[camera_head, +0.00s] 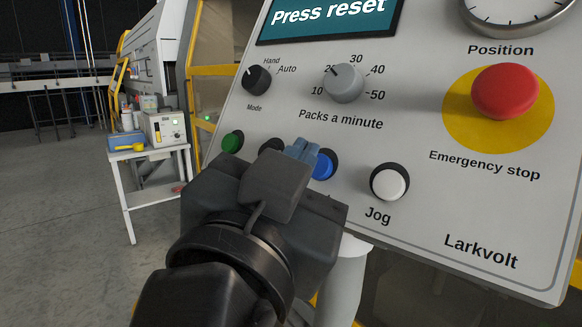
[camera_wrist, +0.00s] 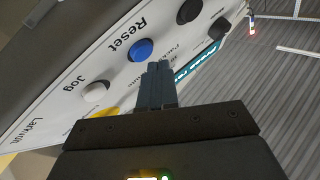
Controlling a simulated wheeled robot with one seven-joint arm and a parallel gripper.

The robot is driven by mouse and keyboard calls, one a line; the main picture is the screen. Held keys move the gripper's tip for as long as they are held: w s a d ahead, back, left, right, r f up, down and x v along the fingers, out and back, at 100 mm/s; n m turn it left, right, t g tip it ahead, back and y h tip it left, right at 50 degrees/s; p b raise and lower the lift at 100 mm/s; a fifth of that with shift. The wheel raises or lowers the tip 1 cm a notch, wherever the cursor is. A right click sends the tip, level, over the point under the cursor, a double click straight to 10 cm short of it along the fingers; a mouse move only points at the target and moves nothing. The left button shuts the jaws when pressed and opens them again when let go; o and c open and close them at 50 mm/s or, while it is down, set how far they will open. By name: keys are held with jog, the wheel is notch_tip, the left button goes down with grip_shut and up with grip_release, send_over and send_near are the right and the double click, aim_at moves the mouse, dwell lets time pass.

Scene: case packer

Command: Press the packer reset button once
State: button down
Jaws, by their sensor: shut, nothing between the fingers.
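The blue reset button (camera_head: 324,166) sits in a dark ring on the sloped grey control panel (camera_head: 420,222). In the wrist view the blue button (camera_wrist: 140,50) is uncovered, with the word Reset printed beside it. My gripper (camera_head: 303,150) is shut and empty, its blue-grey fingertips just left of the button in the head view and overlapping its edge. In the wrist view my fingertips (camera_wrist: 158,66) appear just below and right of the button. I cannot tell whether they touch it. The display (camera_head: 330,18) reads "Press reset".
A white Jog button (camera_head: 389,183) is right of the blue one; a green button (camera_head: 232,142) and a partly hidden black one (camera_head: 272,146) are left. The red emergency stop (camera_head: 505,91) is upper right. Mode (camera_head: 257,79) and speed (camera_head: 344,83) knobs are above. A side table (camera_head: 150,152) stands behind left.

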jog(key=shift+w+d+f+b, duration=0.5)
jog(key=shift+d+f+b, duration=0.15)
jog(key=shift+d+f, duration=0.05)
dwell(1.3)
jog(key=shift+f+b, duration=0.1)
jog(key=shift+b, duration=0.2)
jog(key=shift+s+a, duration=0.1)
jog(key=shift+s, duration=0.05)
jog(key=shift+s+a+r, duration=1.5)
jog(key=shift+a+r, duration=0.05)
jog(key=shift+r, duration=0.05)
jog(key=shift+s, duration=0.15)
